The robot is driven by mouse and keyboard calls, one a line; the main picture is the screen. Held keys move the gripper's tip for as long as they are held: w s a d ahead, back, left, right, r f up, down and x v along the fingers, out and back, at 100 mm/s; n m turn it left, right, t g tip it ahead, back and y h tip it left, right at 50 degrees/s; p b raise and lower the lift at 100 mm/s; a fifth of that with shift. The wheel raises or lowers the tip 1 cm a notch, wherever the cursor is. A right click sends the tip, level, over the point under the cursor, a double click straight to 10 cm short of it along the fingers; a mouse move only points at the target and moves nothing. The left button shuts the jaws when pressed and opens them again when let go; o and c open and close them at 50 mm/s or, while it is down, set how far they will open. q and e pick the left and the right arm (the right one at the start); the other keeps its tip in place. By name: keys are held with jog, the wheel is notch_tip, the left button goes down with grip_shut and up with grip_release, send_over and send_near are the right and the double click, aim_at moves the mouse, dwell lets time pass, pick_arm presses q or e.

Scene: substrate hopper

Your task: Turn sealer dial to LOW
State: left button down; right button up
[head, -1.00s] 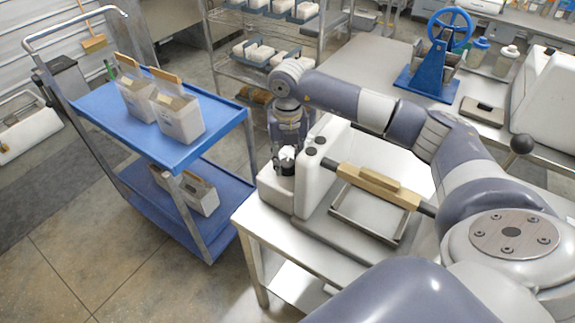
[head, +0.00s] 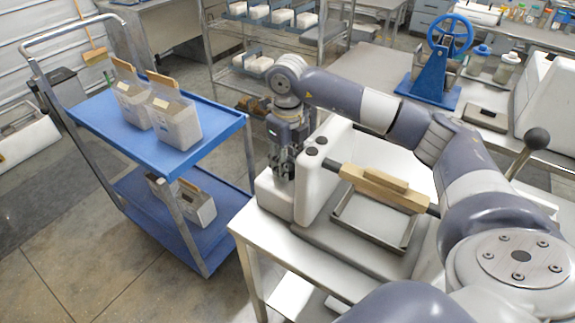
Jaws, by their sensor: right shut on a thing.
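The sealer (head: 314,188) is a white machine on a steel table, with a wooden-faced bar across it and two black knobs on top of its end housing. My right gripper (head: 284,174) points down at the low white box on the sealer's left end. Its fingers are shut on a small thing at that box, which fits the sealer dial. The fingers hide the dial, so its marks and setting cannot be read. My left gripper is not in view.
A blue cart (head: 160,140) with white cartons stands to the left, close to the sealer table. A wire rack (head: 262,60) with trays is behind. A blue hand-wheel press (head: 436,70) stands on the back bench. Floor at front left is clear.

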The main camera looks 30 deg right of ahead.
dwell(0.4)
jog(key=o, duration=1.1)
jog(key=shift+c, duration=0.2)
jog(key=shift+r, duration=0.15)
notch_tip(320, 180, up, 12)
